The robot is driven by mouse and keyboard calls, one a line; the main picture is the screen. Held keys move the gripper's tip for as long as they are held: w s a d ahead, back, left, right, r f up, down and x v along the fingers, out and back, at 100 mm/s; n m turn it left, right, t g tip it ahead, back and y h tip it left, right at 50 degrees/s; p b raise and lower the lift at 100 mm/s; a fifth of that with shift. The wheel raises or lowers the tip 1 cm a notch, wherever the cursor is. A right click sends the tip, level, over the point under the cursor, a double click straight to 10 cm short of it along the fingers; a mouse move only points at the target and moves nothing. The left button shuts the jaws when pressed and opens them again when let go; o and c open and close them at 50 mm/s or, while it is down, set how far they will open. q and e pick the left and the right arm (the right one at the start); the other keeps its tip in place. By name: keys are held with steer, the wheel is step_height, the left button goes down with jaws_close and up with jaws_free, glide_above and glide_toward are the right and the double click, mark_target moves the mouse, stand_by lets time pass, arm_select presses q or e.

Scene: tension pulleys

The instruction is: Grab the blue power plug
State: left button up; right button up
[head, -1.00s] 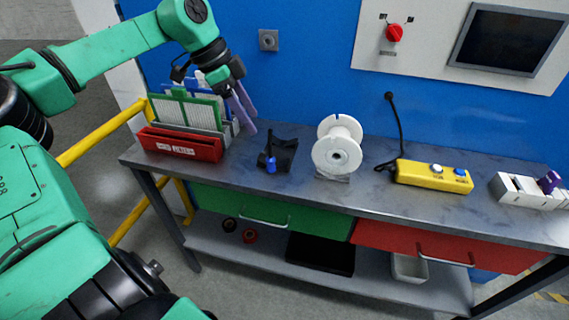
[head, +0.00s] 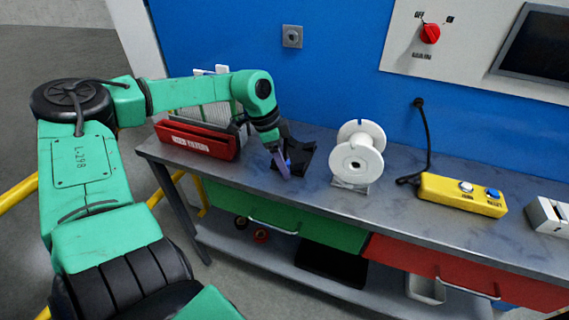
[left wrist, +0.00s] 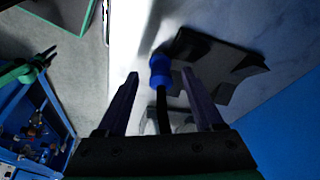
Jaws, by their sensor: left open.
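The blue power plug (left wrist: 160,68) shows in the left wrist view, with a black cable running from it toward my gripper's palm. It sits beside a black holder (left wrist: 218,62) on the grey workbench. My left gripper (left wrist: 160,74) is open, with its two purple fingertips on either side of the plug and a visible gap to each. In the head view my left gripper (head: 283,168) reaches down at the black holder (head: 300,156), and its fingers mostly hide the plug. My right gripper is out of view.
A red rack with upright panels (head: 196,140) stands left of my gripper. A white spool (head: 357,158) stands just right of the holder. Farther right is a yellow button box (head: 462,194) with a black cable. The bench's front strip is clear.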

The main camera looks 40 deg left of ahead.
arm_select(q)
steer(key=shift+w+f, duration=0.15)
steer(key=shift+w, duration=0.05)
jaws_close()
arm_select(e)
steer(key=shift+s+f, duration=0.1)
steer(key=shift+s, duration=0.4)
